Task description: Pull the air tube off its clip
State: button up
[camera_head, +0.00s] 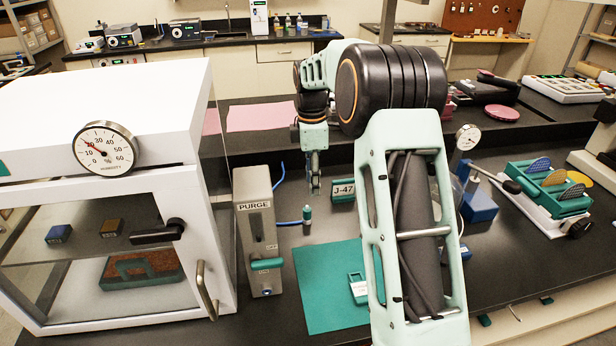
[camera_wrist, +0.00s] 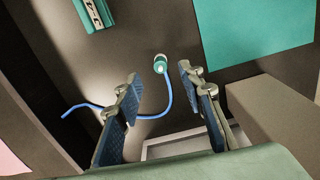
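The blue air tube (camera_head: 290,222) runs from the grey PURGE box (camera_head: 243,240) to a small teal piece (camera_head: 307,214) standing on the dark bench. In the wrist view the tube (camera_wrist: 168,98) curves across the bench to the round teal and white piece (camera_wrist: 160,64). I cannot tell whether this piece is the clip or the tube's end fitting. My gripper (camera_head: 314,188) points down above it. In the wrist view my gripper (camera_wrist: 158,75) is open and empty, its fingers on either side of the teal piece, with no contact visible.
A white chamber with a humidity gauge (camera_head: 105,147) stands left of the PURGE box. A teal mat (camera_head: 325,300) lies in front. A J-47 block (camera_head: 343,190) is just right of my gripper. A blue device (camera_head: 480,205) and a slide rack (camera_head: 555,200) stand further right.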

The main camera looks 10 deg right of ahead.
aim_at(308, 209)
jog(key=shift+w+a+f+n, duration=0.3)
jog(key=shift+a+f+n, duration=0.1)
jog(key=shift+a+f, duration=0.3)
notch_tip(308, 209, down, 10)
jog(key=shift+f+p, duration=0.15)
jog(key=shift+p, duration=0.4)
jog(key=shift+c, duration=0.3)
grip_shut()
jog(key=shift+o, duration=0.3)
grip_release()
jog(key=shift+d, duration=0.1)
